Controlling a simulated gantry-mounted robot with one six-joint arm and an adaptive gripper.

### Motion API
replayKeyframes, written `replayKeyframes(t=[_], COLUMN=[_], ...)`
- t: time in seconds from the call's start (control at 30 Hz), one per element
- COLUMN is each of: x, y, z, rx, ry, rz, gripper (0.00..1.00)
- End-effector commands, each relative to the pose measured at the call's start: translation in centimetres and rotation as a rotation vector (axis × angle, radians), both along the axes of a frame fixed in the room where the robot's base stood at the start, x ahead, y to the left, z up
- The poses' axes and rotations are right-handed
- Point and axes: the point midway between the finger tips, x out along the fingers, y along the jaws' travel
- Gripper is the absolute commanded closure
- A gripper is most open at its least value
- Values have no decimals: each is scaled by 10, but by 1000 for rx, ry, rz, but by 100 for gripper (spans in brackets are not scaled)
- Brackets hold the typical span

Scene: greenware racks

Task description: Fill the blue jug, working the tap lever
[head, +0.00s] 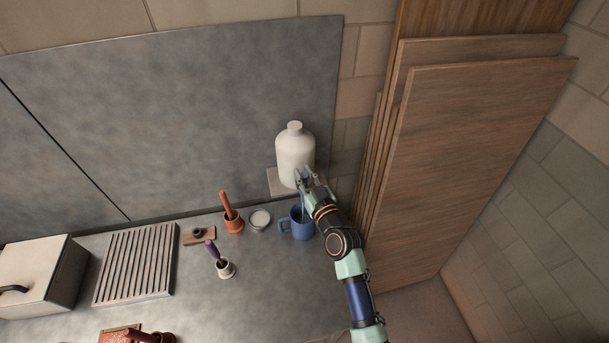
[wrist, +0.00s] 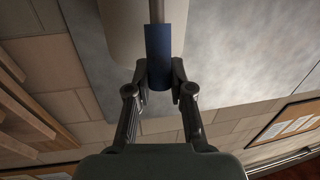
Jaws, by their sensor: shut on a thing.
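The blue jug (head: 301,231) stands upright on the counter, its handle to the left, below a white bottle-shaped container (head: 294,150) on a small ledge. My gripper (head: 306,179) is at the lower front of this container, above the jug. In the wrist view my gripper (wrist: 159,84) is shut on the blue tap lever (wrist: 164,52), with the white container (wrist: 120,30) behind. A thin bluish streak shows between gripper and jug; I cannot tell whether it is water or part of the tap. The jug's inside and fill level are not clear.
Left of the jug are a small bowl (head: 260,219), a terracotta pot (head: 233,225) with a tool and a white pot (head: 225,268) with a purple-handled tool. A ribbed rack (head: 137,265) is farther left. Wooden boards (head: 470,150) lean close on the right.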

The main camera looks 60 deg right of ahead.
Motion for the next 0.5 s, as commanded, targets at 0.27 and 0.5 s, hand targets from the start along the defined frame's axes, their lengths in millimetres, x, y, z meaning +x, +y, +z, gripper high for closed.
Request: replayKeyframes(t=[0.27,0.5], x=[6,14], y=[-7,-17], z=[14,10], rx=[79,206], ry=[63,162], rz=[2,2], gripper=[100,100])
